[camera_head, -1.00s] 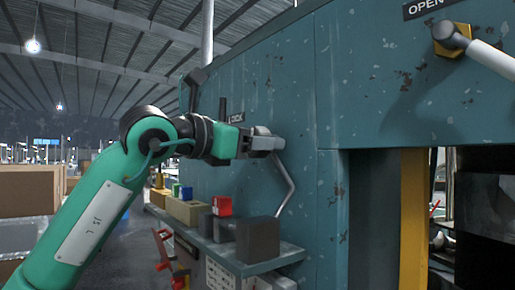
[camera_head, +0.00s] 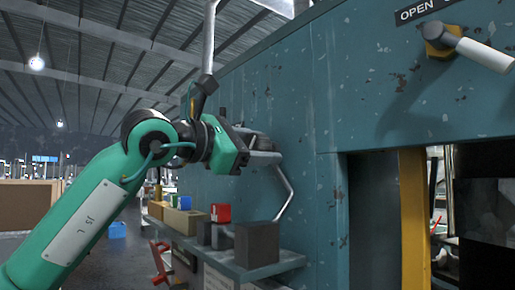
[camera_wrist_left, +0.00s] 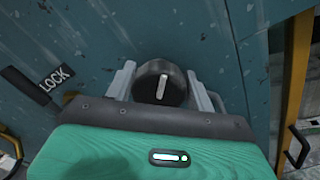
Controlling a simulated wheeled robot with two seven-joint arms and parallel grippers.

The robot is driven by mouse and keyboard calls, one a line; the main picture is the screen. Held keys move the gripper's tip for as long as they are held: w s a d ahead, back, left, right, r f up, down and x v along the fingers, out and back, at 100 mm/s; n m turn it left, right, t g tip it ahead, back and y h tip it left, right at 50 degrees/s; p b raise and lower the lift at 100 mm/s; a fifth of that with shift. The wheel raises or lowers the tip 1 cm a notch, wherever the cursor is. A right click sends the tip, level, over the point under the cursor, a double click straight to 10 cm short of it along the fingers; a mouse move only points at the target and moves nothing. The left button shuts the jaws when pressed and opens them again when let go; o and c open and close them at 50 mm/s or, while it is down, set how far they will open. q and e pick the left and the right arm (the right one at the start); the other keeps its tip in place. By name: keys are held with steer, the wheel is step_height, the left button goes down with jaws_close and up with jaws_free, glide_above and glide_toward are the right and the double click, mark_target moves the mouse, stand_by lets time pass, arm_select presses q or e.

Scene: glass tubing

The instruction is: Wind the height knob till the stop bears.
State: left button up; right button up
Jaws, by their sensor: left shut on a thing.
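The knob (camera_wrist_left: 150,88) is black and round with a white pointer line, on the teal machine wall in the left wrist view. The line stands nearly upright in that view, leaning slightly. My left gripper (camera_wrist_left: 163,78) is shut on the knob, one grey finger on each side of it. In the head view the left gripper (camera_head: 263,152) is against the teal wall and hides the knob. A LOCK label (camera_wrist_left: 54,78) is on the wall left of the knob in the wrist view. No stop can be made out. My right gripper is not in view.
A bent grey rod (camera_head: 288,190) comes down the wall by the gripper. Below is a shelf (camera_head: 262,270) with several blocks, including a dark grey cube (camera_head: 257,244). A white-handled lever (camera_head: 480,50) sits by an OPEN sign (camera_head: 425,9) at upper right, above the machine's opening.

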arm_select(q)
steer(key=shift+r, duration=0.15)
steer(key=o, duration=0.9)
steer(key=shift+o, duration=0.2)
steer(key=shift+s+a+f, duration=0.2)
steer(key=shift+a, duration=0.1)
steer(key=b+v, duration=0.5)
steer(key=v, duration=0.8)
steer(key=shift+r, duration=0.1)
